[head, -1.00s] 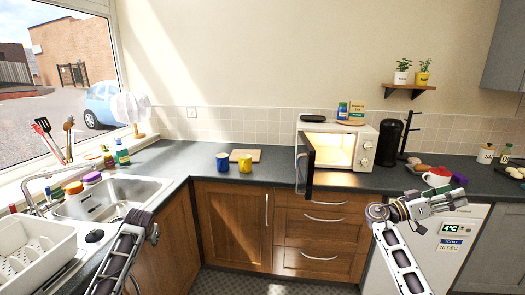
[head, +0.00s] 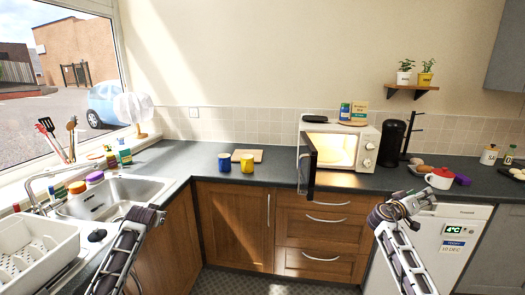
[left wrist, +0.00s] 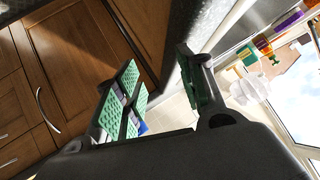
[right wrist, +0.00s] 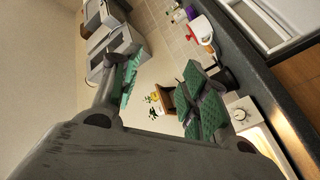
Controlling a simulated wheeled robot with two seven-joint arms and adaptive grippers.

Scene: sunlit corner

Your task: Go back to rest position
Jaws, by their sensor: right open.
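My left gripper (head: 150,215) is at the lower left of the head view, in front of the counter by the sink. In the left wrist view its green-padded fingers (left wrist: 163,92) stand apart with nothing between them. My right gripper (head: 420,200) is in front of the right counter, above the white appliance's front. In the right wrist view its green-padded fingers (right wrist: 165,88) are apart and empty. Neither gripper touches any object that I can see.
The microwave (head: 367,140) is lit, its door (head: 308,165) swung open over the counter edge. Blue (head: 224,162) and yellow (head: 247,163) mugs stand mid-counter. A sink (head: 115,200) and white rack (head: 35,250) are left.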

